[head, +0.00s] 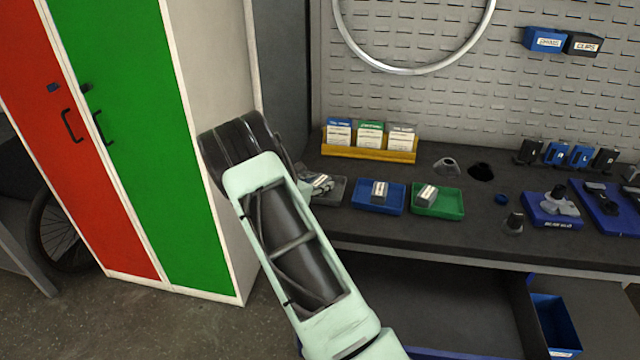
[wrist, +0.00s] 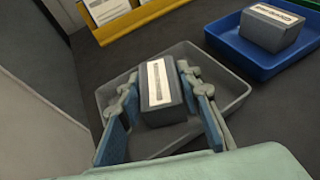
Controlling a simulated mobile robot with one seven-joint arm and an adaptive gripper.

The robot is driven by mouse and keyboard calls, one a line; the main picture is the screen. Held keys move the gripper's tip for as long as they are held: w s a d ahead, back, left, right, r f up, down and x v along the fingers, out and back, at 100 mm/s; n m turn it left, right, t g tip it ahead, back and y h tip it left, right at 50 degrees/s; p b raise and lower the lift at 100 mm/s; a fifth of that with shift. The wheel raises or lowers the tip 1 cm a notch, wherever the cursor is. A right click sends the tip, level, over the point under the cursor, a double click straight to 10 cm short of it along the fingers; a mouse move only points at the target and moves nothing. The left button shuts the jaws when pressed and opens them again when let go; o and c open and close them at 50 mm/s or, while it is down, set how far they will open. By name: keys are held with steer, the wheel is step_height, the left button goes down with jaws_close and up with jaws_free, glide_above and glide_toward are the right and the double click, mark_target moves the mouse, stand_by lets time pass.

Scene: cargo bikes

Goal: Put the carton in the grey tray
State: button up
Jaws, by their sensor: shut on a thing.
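In the wrist view, the carton (wrist: 160,85) is a small dark grey box with a white label on top. My gripper (wrist: 162,102) has a finger on each side of it and is shut on it. The carton is over the grey tray (wrist: 237,98), inside its outline; I cannot tell whether it touches the tray floor. In the head view, the grey tray (head: 330,198) is at the left of the bench, partly hidden by my arm. The carton and my gripper (head: 318,184) show only in part there.
A blue tray (head: 365,207) and a green tray (head: 451,213), each holding a small labelled box, stand to the right. A yellow card rack (head: 340,150) is behind. Red and green lockers (head: 150,130) stand close on the left. An open drawer (head: 430,300) is below the bench.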

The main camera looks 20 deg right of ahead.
steer(key=shift+f, duration=0.15)
steer(key=o, duration=1.2)
steer(key=shift+r, duration=0.25)
steer(key=v, duration=1.2)
steer(key=shift+f+b, duration=0.15)
steer(key=shift+b, duration=0.2)
